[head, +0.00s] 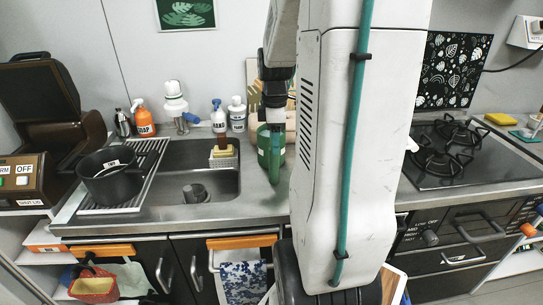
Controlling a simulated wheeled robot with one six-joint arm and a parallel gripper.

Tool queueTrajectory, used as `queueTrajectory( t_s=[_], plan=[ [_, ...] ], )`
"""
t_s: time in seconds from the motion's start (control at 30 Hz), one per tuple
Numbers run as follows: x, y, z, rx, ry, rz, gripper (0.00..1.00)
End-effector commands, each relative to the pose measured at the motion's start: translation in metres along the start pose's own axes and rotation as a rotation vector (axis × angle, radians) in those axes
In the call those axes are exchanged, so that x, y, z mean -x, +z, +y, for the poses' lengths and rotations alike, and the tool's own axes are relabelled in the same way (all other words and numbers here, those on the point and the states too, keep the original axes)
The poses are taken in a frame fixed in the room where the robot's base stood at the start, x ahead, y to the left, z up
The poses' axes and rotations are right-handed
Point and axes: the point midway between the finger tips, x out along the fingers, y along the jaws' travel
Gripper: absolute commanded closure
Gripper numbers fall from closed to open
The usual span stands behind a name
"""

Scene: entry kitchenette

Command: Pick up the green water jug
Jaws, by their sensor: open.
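The green water jug (263,148) stands on the counter just right of the sink, partly hidden by my gripper and arm. A pale label shows on its left side. My gripper (275,158) points down from the dark wrist, at the jug and overlapping it in the head view. It is open. I cannot tell whether the fingers touch the jug or stand in front of it. My large white arm link hides the counter right of the jug.
The sink (160,178) lies left of the jug, with a black pot (112,180) on its rack. A sponge holder (223,158) sits at the sink's back right. Soap bottles (218,118) line the wall. A gas stove (462,150) is at right.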

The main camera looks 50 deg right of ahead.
Motion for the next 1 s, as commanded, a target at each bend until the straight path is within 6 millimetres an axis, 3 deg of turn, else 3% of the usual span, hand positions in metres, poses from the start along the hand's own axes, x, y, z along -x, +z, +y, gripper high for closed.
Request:
queueTrajectory(
  t_s=[0.33,0.67,0.87,1.0],
  plan=[
    [-0.049,0.000,-0.002,-0.002,-0.004,0.000,0.45],
    [-0.057,0.000,-0.001,-0.002,0.000,0.000,0.45],
    [-0.057,0.000,-0.001,-0.002,0.000,0.000,0.98],
    [-0.056,0.000,0.000,-0.002,0.003,0.000,1.00]
  ],
)
